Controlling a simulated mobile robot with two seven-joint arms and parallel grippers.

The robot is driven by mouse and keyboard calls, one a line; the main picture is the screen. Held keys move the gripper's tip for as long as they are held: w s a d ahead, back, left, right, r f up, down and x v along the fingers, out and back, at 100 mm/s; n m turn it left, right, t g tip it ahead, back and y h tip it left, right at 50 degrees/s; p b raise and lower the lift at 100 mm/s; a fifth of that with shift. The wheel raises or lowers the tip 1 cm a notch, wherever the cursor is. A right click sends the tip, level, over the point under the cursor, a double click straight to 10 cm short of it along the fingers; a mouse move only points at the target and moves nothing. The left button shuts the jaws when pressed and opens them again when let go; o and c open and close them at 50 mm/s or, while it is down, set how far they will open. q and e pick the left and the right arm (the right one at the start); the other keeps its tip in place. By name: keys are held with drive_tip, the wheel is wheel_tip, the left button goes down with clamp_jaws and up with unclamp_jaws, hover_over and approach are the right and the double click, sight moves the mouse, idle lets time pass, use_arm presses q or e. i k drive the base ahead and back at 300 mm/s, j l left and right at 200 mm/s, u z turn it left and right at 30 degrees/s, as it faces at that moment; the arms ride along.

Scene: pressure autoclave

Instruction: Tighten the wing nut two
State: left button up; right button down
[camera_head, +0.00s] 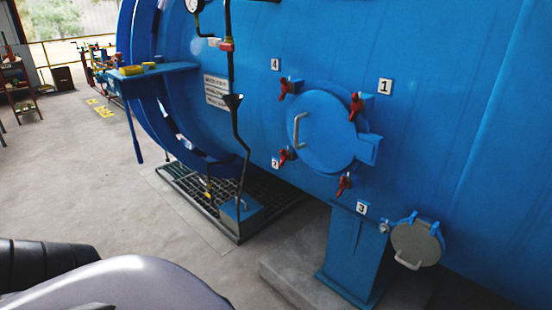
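A large blue autoclave (440,70) fills the right side of the head view. On its side is a round blue hatch (325,125) with a pale handle (298,130). The red wing nut two (286,156) sits at the hatch's lower left, by the white label "2" (275,163). Other red wing nuts sit by labels 4 (285,90), 1 (356,104) and 3 (343,185). Neither of my grippers is in view. Rounded dark and grey surfaces at the lower left seem to be parts of my own body, well apart from the hatch.
A blue support leg (352,255) stands on a concrete block below the hatch. A round grey cover (416,243) with a handle sits at the lower right. A floor grating (190,190) and thin dark pipe (240,140) are left of the hatch. Open concrete floor lies at left.

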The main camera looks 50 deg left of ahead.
sight(285, 156)
drive_tip(key=u, duration=1.5)
